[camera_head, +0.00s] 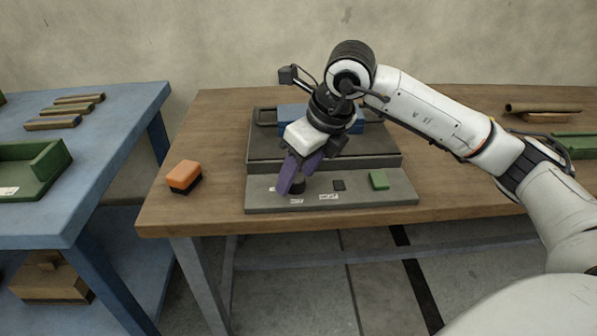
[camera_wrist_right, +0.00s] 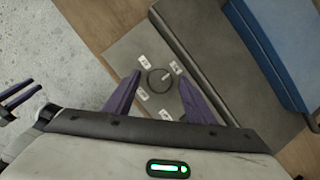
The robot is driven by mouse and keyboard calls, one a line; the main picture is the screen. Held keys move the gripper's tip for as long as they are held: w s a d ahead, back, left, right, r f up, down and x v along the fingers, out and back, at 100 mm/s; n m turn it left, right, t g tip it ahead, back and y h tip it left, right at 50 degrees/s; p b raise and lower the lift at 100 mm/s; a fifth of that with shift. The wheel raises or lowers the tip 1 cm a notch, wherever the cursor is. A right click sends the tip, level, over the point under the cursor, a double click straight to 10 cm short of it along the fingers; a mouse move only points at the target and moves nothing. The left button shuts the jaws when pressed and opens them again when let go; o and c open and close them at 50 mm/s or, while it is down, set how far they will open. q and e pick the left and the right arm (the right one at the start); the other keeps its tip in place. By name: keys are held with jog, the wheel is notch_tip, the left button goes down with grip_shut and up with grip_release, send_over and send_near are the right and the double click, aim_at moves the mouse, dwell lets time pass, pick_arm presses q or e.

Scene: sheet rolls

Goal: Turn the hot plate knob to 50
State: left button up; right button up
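The grey hot plate (camera_head: 330,150) sits on the wooden table, with a lower control panel (camera_head: 400,188) along its front. Its round dark knob (camera_head: 298,187) is on the left part of the panel, partly covered by my right gripper (camera_head: 296,183). In the right wrist view the knob (camera_wrist_right: 160,82) has a pale mark pointing to the upper right, with several small white labels around it, too small to read. My right gripper (camera_wrist_right: 160,77) is open, its purple fingers on either side of the knob; contact cannot be told. My left gripper (camera_wrist_right: 18,95) shows at the left edge, fingers apart.
A blue block (camera_head: 292,117) lies on the hot plate's rear. A green square (camera_head: 378,180) and a dark square (camera_head: 339,185) are on the panel. An orange and black block (camera_head: 184,177) stands left of it. A blue table (camera_head: 100,165) stands at left.

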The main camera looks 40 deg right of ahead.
jog(key=shift+r, duration=0.1)
pick_arm(q)
jog(key=shift+a+r+p, duration=0.15)
jog(key=shift+r+p, duration=0.15)
jog(key=shift+p, duration=0.6)
pick_arm(e)
jog(key=a+v, duration=0.1)
jog(key=v, duration=0.9)
jog(key=shift+s+d, duration=0.15)
jog(key=shift+d, duration=0.3)
